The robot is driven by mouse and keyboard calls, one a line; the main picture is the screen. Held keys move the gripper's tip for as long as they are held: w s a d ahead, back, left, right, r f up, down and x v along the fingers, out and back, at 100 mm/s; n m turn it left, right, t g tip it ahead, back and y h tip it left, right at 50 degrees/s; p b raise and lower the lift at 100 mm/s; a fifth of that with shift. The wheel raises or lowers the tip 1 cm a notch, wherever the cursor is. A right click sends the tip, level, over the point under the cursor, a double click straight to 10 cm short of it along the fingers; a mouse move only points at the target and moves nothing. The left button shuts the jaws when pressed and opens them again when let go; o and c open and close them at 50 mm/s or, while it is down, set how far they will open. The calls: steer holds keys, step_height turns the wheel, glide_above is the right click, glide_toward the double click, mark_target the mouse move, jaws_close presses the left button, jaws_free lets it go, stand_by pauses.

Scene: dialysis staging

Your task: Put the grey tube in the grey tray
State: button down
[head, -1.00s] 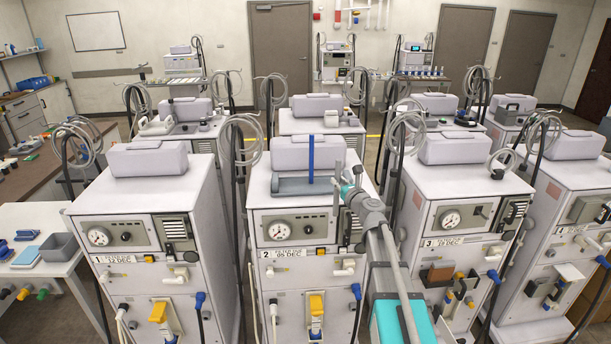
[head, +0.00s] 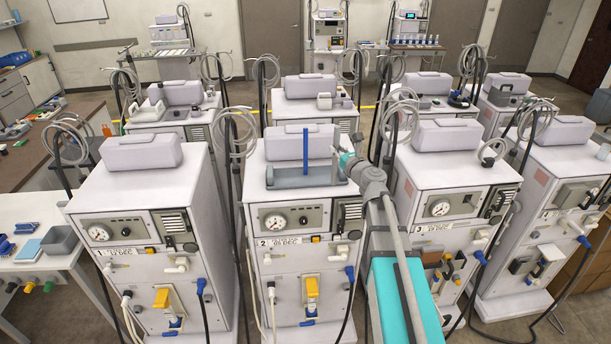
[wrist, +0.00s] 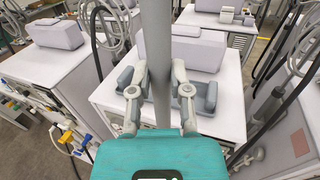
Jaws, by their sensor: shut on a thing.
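The grey tube (wrist: 156,45) stands roughly upright between the two fingers of my gripper (wrist: 159,72) in the wrist view, held by them. Its upper end runs out of that picture. In the head view my gripper (head: 345,163) is by the right end of the grey tray, and the tube is hard to make out there. The grey tray (head: 284,183) lies on top of the middle front machine, labelled 2. A blue tube (head: 305,145) stands upright at it. In the wrist view the tray (wrist: 207,98) shows on both sides of the tube, partly hidden by my fingers.
A pale grey box (head: 300,142) sits behind the tray on the machine top. Machine 3 (head: 450,170) stands to the right, and another machine (head: 135,195) to the left. Hoses on stands (head: 235,130) rise between the machines.

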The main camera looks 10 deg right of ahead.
steer(key=shift+w+a+f, duration=0.1)
steer(key=shift+w+a, duration=0.1)
steer(key=shift+a, duration=0.05)
steer(key=w+a+f+b, duration=0.3)
steer(key=w+f+b, duration=0.6)
steer(key=w, duration=0.3)
steer(key=shift+w, duration=0.3)
steer(key=shift+w+a+f+b, duration=0.1)
steer(key=shift+w+f+b, duration=0.1)
steer(key=shift+f+b, duration=0.85)
steer(key=shift+w+a+f+b, duration=0.1)
steer(key=shift+w+f+b, duration=0.1)
steer(key=shift+f+b, duration=0.8)
